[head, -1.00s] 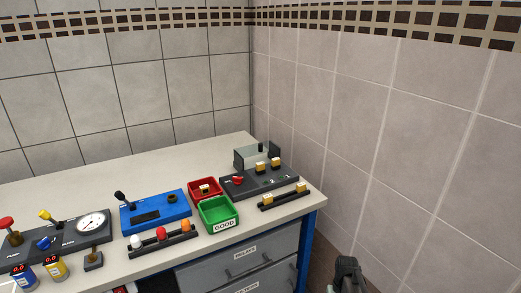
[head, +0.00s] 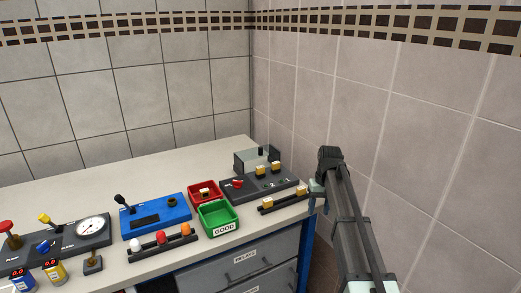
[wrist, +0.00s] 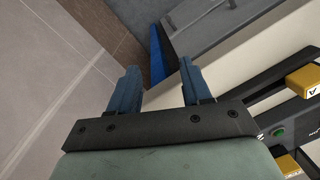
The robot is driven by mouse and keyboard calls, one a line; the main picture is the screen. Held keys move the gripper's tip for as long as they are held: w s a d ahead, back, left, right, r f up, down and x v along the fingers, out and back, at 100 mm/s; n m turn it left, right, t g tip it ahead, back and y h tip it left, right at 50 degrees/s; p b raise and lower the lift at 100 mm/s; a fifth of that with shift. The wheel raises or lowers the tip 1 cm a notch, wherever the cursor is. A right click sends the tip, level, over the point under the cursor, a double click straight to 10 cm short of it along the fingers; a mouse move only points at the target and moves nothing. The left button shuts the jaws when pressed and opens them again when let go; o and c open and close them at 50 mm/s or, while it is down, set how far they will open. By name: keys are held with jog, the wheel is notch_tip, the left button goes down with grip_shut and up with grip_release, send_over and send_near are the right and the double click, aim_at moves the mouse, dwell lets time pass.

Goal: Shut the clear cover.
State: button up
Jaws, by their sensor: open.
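The clear cover (head: 257,160) is a see-through greyish panel with a dark knob. It stands raised at the back of the dark grey test box (head: 258,184), at the right end of the bench. My gripper (head: 316,198) is beyond the bench's right edge, to the right of the test box and apart from the cover. In the wrist view, the two blue-grey fingers of my gripper (wrist: 158,85) are spread with nothing between them. The cover cannot be made out in the wrist view.
A dark rack with yellow-topped relays (head: 284,203) lies in front of the test box. A red bin (head: 205,186), a green bin (head: 218,222) and a blue device (head: 155,220) stand to the left. The tiled wall (head: 430,150) is close on the right.

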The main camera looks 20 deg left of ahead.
jog(key=w+a+r+n+t, duration=0.1)
jog(key=w+a+r+t, duration=0.2)
jog(key=w+a+r, duration=0.95)
jog(key=n+t+y, duration=0.1)
jog(key=t+y, duration=0.1)
send_near(260, 148)
jog(key=x, duration=1)
jog(key=shift+w, duration=0.3)
jog(key=shift+c, duration=0.2)
grip_shut()
